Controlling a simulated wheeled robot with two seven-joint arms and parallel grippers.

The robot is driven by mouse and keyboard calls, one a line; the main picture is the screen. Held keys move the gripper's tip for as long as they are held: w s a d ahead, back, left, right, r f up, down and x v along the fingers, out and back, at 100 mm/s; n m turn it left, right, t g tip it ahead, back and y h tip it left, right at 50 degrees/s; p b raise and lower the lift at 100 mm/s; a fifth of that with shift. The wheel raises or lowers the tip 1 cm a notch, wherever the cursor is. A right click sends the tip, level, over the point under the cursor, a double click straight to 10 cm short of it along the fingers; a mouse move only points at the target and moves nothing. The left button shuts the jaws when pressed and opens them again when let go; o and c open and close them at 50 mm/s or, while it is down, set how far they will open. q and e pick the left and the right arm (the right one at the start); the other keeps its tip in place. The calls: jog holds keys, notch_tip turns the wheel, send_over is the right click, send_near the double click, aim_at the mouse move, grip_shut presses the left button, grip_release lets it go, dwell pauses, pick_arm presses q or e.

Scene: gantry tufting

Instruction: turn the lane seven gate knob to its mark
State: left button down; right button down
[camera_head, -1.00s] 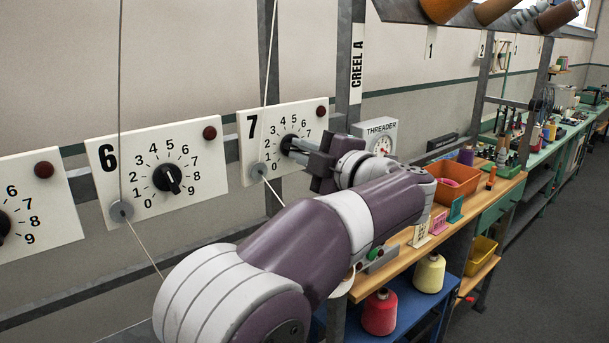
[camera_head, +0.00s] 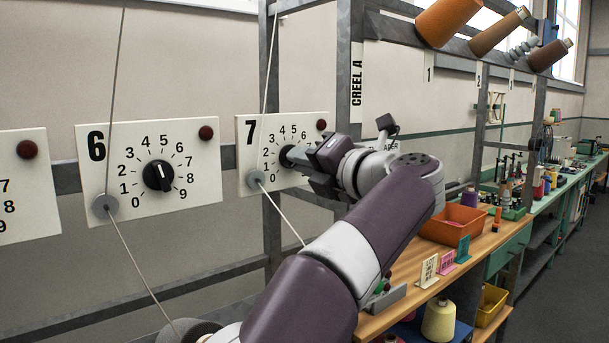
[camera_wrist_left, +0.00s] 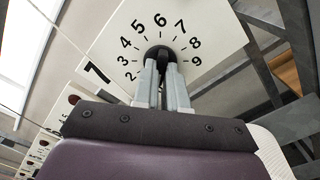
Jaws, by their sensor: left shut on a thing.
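The lane seven gate plate (camera_head: 254,137) is white with a dial numbered around a black knob (camera_head: 286,157). My left gripper (camera_head: 293,157) reaches it from the right and is shut on the knob. In the left wrist view the two grey fingers (camera_wrist_left: 163,84) pinch the black knob (camera_wrist_left: 159,53), with the dial numbers fanned around it. The fingers hide most of the knob, so I cannot tell its pointer's exact reading or see a mark. A dark red button (camera_head: 321,125) sits at the plate's upper right. My right gripper is not in view.
The lane six plate (camera_head: 205,160) with its own knob (camera_head: 158,176) is to the left. Thin yarns run down through grey discs (camera_head: 256,178) beside the dials. A grey creel post (camera_head: 356,90) stands behind my arm. A bench with an orange bin (camera_head: 452,225) is at the right.

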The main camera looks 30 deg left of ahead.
pick_arm(q)
jog(key=shift+n+b, duration=0.55)
jog(key=shift+n, duration=0.45)
jog(key=c, duration=1.2)
grip_release()
jog(key=b+v, duration=0.1)
jog(key=v, duration=1.1)
jog(key=shift+d, duration=0.35)
